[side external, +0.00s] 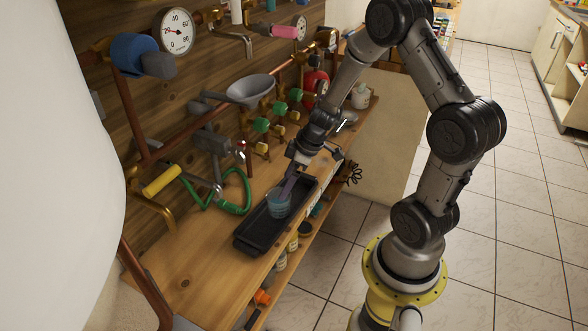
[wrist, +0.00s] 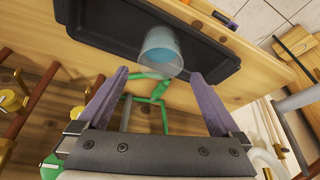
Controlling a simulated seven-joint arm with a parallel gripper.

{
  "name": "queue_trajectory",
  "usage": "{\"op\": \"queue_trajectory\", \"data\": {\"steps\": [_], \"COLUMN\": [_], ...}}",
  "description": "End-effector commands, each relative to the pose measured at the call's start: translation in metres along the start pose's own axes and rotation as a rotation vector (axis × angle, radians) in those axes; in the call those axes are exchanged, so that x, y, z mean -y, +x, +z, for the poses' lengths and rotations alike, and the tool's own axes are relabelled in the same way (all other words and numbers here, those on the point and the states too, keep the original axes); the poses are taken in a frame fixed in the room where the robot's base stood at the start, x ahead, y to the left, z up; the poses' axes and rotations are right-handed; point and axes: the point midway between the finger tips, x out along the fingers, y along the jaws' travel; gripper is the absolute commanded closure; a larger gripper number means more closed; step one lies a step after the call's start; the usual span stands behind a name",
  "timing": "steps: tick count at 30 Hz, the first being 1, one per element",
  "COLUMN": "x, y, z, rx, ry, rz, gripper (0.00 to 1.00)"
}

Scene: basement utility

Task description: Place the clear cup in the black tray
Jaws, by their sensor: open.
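The clear, bluish cup (side external: 279,203) appears to stand within the black tray (side external: 251,240) on the wooden bench. In the wrist view the cup (wrist: 163,52) overlaps the near edge of the tray (wrist: 92,32), so its exact contact with the tray floor is hard to tell. My gripper (side external: 288,187) is just above and beside the cup. In the wrist view my gripper (wrist: 159,74) has its two purple fingers spread wide, with the cup ahead between their tips and no finger visibly touching it.
A grey funnel (side external: 250,90), green valves and copper pipes line the wall behind. Bottles stand on a lower shelf. The bench's near-left end is clear.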

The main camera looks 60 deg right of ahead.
Motion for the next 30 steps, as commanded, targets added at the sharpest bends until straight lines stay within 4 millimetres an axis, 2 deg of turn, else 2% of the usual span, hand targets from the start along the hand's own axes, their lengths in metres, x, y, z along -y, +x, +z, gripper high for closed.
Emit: {"op": "queue_trajectory", "data": {"steps": [1, 4, 11, 14, 17, 19, 22, 27, 30], "x": [-0.001, -0.001, 0.001, 0.01, 0.034, 0.058, 0.098, 0.15, 0.167], "y": [-0.011, -0.028, -0.05, -0.063, -0.089, -0.114, -0.152, -0.206, -0.228], "z": [-0.001, 0.0, -0.001, -0.009, -0.025, -0.036, -0.04, -0.02, -0.001], "rx": [-0.002, -0.002, -0.001, -0.007, -0.018, -0.025, -0.029, -0.04, -0.057], "ry": [0.0, 0.0, 0.0, 0.0, 0.005, 0.015, 0.044, 0.124, 0.182], "rz": [0.003, 0.002, 0.0, -0.001, -0.003, -0.004, 0.003, 0.047, 0.082], "gripper": [0.0, 0.0, 0.0, 0.0, 0.0, 0.0, 0.0, 0.0, 0.0]}}
